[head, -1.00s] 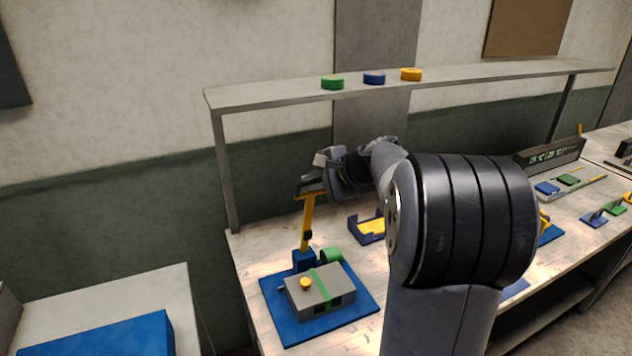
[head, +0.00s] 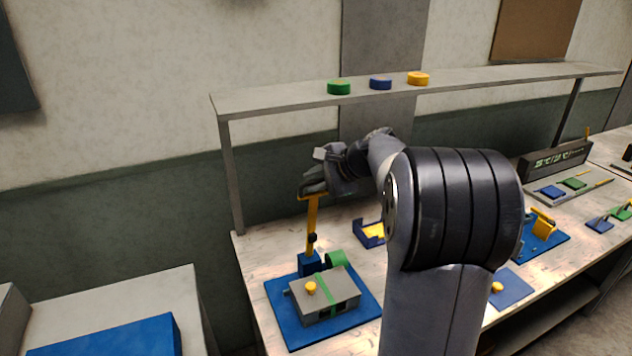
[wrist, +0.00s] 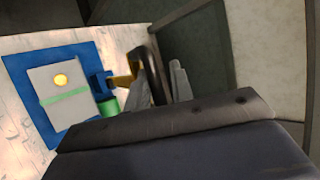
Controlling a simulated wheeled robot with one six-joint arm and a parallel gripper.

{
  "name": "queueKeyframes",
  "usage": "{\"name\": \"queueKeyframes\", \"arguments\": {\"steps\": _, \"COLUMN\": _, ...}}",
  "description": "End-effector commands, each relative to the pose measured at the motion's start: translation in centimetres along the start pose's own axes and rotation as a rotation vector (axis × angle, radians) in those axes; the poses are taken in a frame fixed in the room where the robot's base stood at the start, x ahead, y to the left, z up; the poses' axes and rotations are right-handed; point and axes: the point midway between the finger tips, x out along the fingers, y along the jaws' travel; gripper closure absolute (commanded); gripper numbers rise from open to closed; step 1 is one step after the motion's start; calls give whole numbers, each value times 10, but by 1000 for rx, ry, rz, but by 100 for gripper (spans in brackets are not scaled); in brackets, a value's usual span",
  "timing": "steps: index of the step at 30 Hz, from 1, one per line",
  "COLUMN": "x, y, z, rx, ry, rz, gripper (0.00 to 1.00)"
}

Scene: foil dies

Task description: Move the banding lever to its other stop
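The banding lever (head: 312,228) is a yellow bar with a dark collar, standing nearly upright from a blue block at the back of a blue base plate (head: 283,322). A grey box (head: 330,298) with a green band and a yellow knob (head: 310,288) sits on the plate. My gripper (head: 313,188) is at the lever's top end, seeming to touch it. In the wrist view the yellow lever (wrist: 122,81) runs up to the gripper fingers (wrist: 160,80). The fingers hide the lever's end, so I cannot tell whether they are closed on it.
A green roll (head: 337,258) sits beside the lever's foot. A blue tray (head: 362,232) with yellow contents stands behind, partly hidden by my arm. A shelf (head: 280,98) with green, blue and yellow discs spans above the bench. More fixtures lie to the right.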

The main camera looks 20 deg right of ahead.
Motion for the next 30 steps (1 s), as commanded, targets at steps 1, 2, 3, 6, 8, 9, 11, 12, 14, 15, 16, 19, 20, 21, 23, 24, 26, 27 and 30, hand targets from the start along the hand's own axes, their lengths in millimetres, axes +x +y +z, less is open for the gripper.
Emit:
{"name": "queueKeyframes", "arguments": {"steps": 1, "x": 4, "y": 7, "z": -1, "rx": 6, "ry": -3, "rz": 14, "gripper": 66}}
{"name": "queueKeyframes", "arguments": {"steps": 2, "x": 4, "y": 7, "z": -1, "rx": 6, "ry": -4, "rz": 14, "gripper": 66}}
{"name": "queueKeyframes", "arguments": {"steps": 3, "x": 5, "y": 8, "z": -1, "rx": 6, "ry": -4, "rz": 15, "gripper": 66}}
{"name": "queueKeyframes", "arguments": {"steps": 6, "x": 5, "y": 9, "z": -1, "rx": 8, "ry": -5, "rz": 18, "gripper": 66}}
{"name": "queueKeyframes", "arguments": {"steps": 8, "x": 5, "y": 10, "z": -1, "rx": 8, "ry": -5, "rz": 19, "gripper": 66}}
{"name": "queueKeyframes", "arguments": {"steps": 9, "x": 6, "y": 10, "z": -1, "rx": 8, "ry": -5, "rz": 20, "gripper": 66}}
{"name": "queueKeyframes", "arguments": {"steps": 11, "x": 6, "y": 10, "z": -1, "rx": 8, "ry": -5, "rz": 20, "gripper": 66}}
{"name": "queueKeyframes", "arguments": {"steps": 12, "x": 5, "y": 10, "z": -1, "rx": 8, "ry": -5, "rz": 21, "gripper": 66}}
{"name": "queueKeyframes", "arguments": {"steps": 14, "x": 4, "y": 10, "z": -2, "rx": 8, "ry": -5, "rz": 20, "gripper": 66}}
{"name": "queueKeyframes", "arguments": {"steps": 15, "x": 1, "y": 10, "z": -2, "rx": 7, "ry": -4, "rz": 19, "gripper": 66}}
{"name": "queueKeyframes", "arguments": {"steps": 16, "x": -1, "y": 10, "z": -2, "rx": 7, "ry": -3, "rz": 19, "gripper": 66}}
{"name": "queueKeyframes", "arguments": {"steps": 19, "x": -16, "y": 10, "z": -3, "rx": 8, "ry": -1, "rz": 15, "gripper": 66}}
{"name": "queueKeyframes", "arguments": {"steps": 20, "x": -22, "y": 10, "z": -3, "rx": 7, "ry": 0, "rz": 14, "gripper": 66}}
{"name": "queueKeyframes", "arguments": {"steps": 21, "x": -31, "y": 9, "z": -3, "rx": 7, "ry": 1, "rz": 11, "gripper": 66}}
{"name": "queueKeyframes", "arguments": {"steps": 23, "x": -46, "y": 7, "z": -3, "rx": 5, "ry": 4, "rz": 7, "gripper": 66}}
{"name": "queueKeyframes", "arguments": {"steps": 24, "x": -56, "y": 6, "z": -3, "rx": 4, "ry": 6, "rz": 5, "gripper": 66}}
{"name": "queueKeyframes", "arguments": {"steps": 26, "x": -69, "y": 5, "z": -2, "rx": 3, "ry": 6, "rz": 2, "gripper": 66}}
{"name": "queueKeyframes", "arguments": {"steps": 27, "x": -76, "y": 4, "z": -2, "rx": 3, "ry": 5, "rz": 1, "gripper": 66}}
{"name": "queueKeyframes", "arguments": {"steps": 30, "x": -92, "y": 4, "z": -1, "rx": 2, "ry": 4, "rz": 0, "gripper": 66}}
